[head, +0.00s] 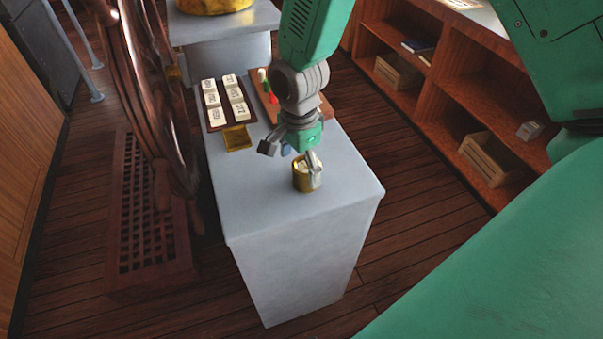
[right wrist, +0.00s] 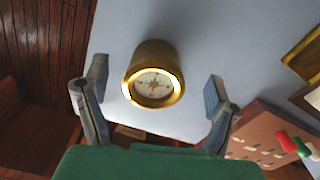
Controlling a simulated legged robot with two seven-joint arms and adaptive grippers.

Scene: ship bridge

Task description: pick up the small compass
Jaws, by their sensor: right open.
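The small compass (head: 301,180) is a round brass case standing on the grey pedestal top, close to its front right corner. In the right wrist view the compass (right wrist: 153,88) shows a white dial with a star-like rose, between and just beyond my fingertips. My right gripper (head: 289,156) is open above and behind the compass, with one finger in front of part of it in the head view. In the right wrist view the two fingers of my right gripper (right wrist: 156,92) are spread wide on either side, apart from the brass case. My left gripper is not in view.
The grey pedestal (head: 260,208) also carries a board of white lettered blocks (head: 226,102), a small brass box (head: 237,138) and a brown board with coloured pegs (head: 268,86). A ship's wheel (head: 150,90) stands close at left. Wooden shelves (head: 480,100) stand at right.

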